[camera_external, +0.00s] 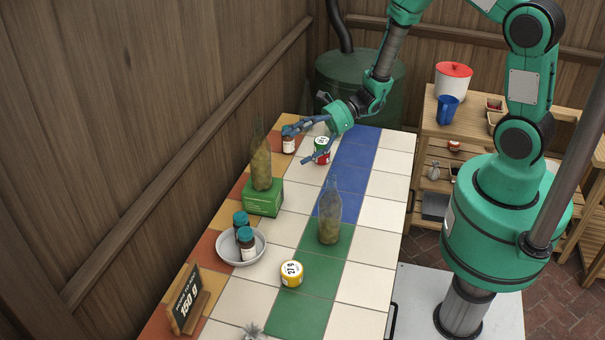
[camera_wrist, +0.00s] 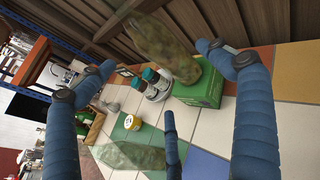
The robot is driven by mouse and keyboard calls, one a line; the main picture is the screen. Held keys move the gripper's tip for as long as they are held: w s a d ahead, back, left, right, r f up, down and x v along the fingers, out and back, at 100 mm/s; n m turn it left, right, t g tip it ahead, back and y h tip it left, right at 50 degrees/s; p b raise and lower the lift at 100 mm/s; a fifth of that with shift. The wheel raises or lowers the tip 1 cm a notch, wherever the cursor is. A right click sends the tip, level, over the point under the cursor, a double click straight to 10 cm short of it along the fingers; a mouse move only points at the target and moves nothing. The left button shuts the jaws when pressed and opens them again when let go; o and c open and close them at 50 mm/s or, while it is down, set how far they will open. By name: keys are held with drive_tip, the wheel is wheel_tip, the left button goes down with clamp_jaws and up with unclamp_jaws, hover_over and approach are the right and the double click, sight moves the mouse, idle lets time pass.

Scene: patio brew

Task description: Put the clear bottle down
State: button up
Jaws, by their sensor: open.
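Two see-through bottles with greenish contents stand upright on the tiled table; I cannot tell for certain which one the task names. One clear bottle (camera_external: 330,215) stands on the green and blue tiles at mid-table. The other bottle (camera_external: 262,165) stands on a green box (camera_external: 263,197) near the wooden wall. In the wrist view the box bottle (camera_wrist: 165,48) shows beyond my fingers, and the mid-table bottle (camera_wrist: 132,157) lies along the bottom. My gripper (camera_external: 299,145) is open, its blue fingers spread and empty, over the far end of the table; its fingers (camera_wrist: 158,76) are apart from both bottles.
A bowl (camera_external: 228,255) with dark teal-lidded jars, a yellow can (camera_external: 291,273) and a sign (camera_external: 185,300) stand nearer. White tiles at the right are clear.

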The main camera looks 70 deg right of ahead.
idle(0.5)
drive_tip(key=s+a+r+n+g, duration=0.4)
drive_tip(key=s+a+r+n, duration=0.25)
drive_tip(key=s+r, duration=0.2)
drive_tip(key=s+a+r+n+g, duration=0.4)
drive_tip(key=s+a+r+n, duration=0.3)
drive_tip(key=r, duration=0.3)
drive_tip(key=s+d+r+n+t+h, duration=0.1)
drive_tip(key=s+d+r+n+h, duration=0.3)
drive_tip(key=s+r+n+h, duration=0.1)
drive_tip(key=s+d+r+n+t+h, duration=0.2)
drive_tip(key=s+d+r+n+h, duration=0.3)
drive_tip(key=s+r+n, duration=0.3)
drive_tip(key=s+n, duration=0.1)
drive_tip(key=s, duration=0.3)
drive_tip(key=shift+s+d+r, duration=0.2)
drive_tip(key=shift+s+r, duration=0.05)
drive_tip(key=shift+f, duration=0.1)
